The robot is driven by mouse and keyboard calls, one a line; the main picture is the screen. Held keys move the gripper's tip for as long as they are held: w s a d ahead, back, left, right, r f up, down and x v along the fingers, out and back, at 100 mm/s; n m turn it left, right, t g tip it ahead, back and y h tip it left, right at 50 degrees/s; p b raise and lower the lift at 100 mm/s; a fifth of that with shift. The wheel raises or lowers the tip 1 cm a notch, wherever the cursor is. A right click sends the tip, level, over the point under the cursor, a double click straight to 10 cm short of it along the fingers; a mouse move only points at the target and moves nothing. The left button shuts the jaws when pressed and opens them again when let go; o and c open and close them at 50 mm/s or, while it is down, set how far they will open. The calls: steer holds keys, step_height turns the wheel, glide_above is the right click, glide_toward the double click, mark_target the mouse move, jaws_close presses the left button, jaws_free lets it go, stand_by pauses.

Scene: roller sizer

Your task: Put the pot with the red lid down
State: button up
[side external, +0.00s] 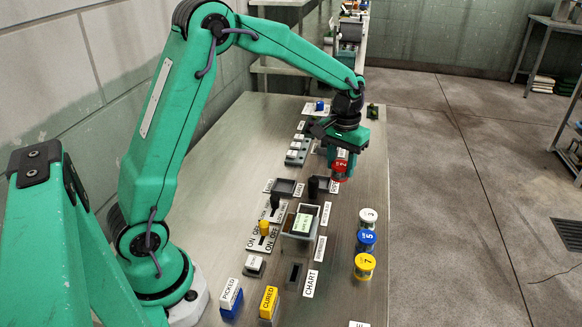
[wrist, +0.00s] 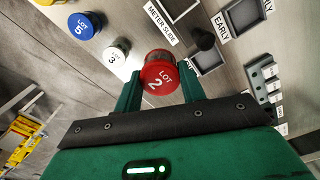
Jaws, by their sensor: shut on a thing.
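The pot with the red lid (side external: 341,166), marked LOT 2, is between the fingers of my gripper (side external: 342,161) in the side external view. In the wrist view, the red lid (wrist: 158,82) faces the camera, and the fingers of my gripper (wrist: 160,88) are shut on the pot from both sides. The pot looks upright. It is over the far right part of the metal bench; I cannot tell whether its base touches anything. The lower part of the pot is partly hidden in the wrist view.
Pots with white (side external: 368,214), blue (side external: 366,237) and yellow (side external: 364,261) lids stand along the bench's right edge. Bare bench (side external: 350,295) lies at the front.

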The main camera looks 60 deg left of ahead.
steer(key=w+a+f, duration=0.1)
steer(key=a+f, duration=0.1)
steer(key=a, duration=0.1)
steer(key=w+a+f, duration=0.1)
steer(key=a+f, duration=0.1)
steer(key=a, duration=0.2)
steer(key=a+f, duration=0.3)
steer(key=a, duration=0.1)
steer(key=shift+w+a, duration=0.15)
steer(key=shift+w, duration=0.25)
steer(key=shift+f, duration=1.95)
steer(key=shift+f, duration=0.2)
steer(key=o, duration=1)
steer(key=shift+r, duration=0.1)
steer(key=shift+r, duration=6.1)
steer(key=shift+r, duration=0.1)
